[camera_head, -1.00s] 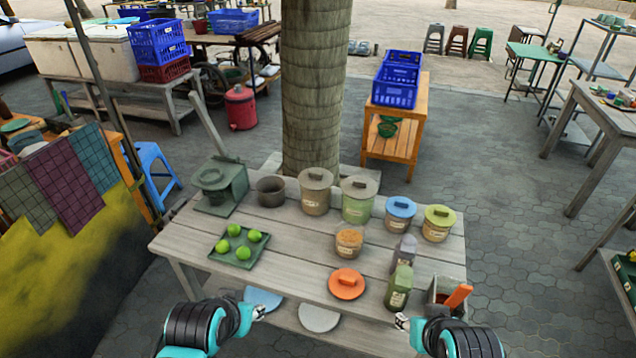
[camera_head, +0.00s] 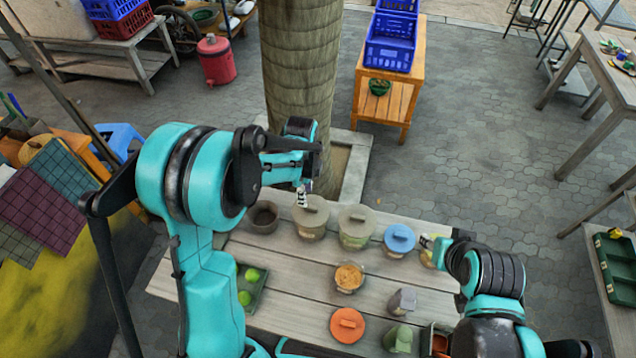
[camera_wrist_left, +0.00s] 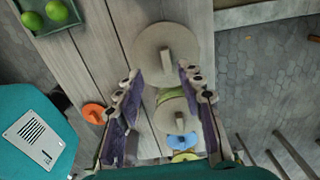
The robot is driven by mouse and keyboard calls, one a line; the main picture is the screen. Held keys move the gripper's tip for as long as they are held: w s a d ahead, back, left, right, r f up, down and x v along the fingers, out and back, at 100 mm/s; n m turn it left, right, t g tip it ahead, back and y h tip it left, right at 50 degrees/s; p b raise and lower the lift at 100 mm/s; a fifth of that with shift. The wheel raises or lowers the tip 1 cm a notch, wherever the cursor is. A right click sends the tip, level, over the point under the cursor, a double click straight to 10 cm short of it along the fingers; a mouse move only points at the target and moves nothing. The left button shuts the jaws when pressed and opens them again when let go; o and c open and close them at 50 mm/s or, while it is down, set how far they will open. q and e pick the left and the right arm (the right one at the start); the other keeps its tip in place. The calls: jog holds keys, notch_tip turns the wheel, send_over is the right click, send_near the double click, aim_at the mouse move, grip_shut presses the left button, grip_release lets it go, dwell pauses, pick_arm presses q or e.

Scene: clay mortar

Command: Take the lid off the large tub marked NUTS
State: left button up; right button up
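Two large lidded tubs stand side by side at the back of the table. One tub (camera_head: 311,226) has a tan body; the other (camera_head: 355,234) has a greenish body. Their labels are too small to read, so I cannot tell which says NUTS. My left gripper (camera_head: 302,196) is over the tan tub's knobbed lid (camera_head: 316,208). In the left wrist view the left gripper (camera_wrist_left: 161,66) is open, with its fingers on either side of that lid (camera_wrist_left: 150,43) and nothing held. My right gripper (camera_head: 426,241) is beside a yellow-lidded jar (camera_head: 437,257); its opening is unclear.
A grey pot (camera_head: 263,218) stands left of the tubs, a blue-lidded jar (camera_head: 399,238) right. A tree trunk (camera_head: 300,70) rises behind.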

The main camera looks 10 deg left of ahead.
aim_at(311, 206)
pick_arm(q)
jog(key=shift+w+f, duration=0.2)
jog(key=shift+f, duration=0.05)
jog(key=f, duration=0.2)
jog(key=d+f+b, duration=0.1)
jog(key=f, duration=0.3)
jog(key=shift+w+d+f, duration=0.15)
jog(key=shift+w+f, duration=0.1)
jog(key=shift+w, duration=0.05)
jog(key=shift+s+f+b, duration=0.1)
jog(key=shift+f+b, duration=0.2)
jog(key=shift+f, duration=0.1)
grip_shut()
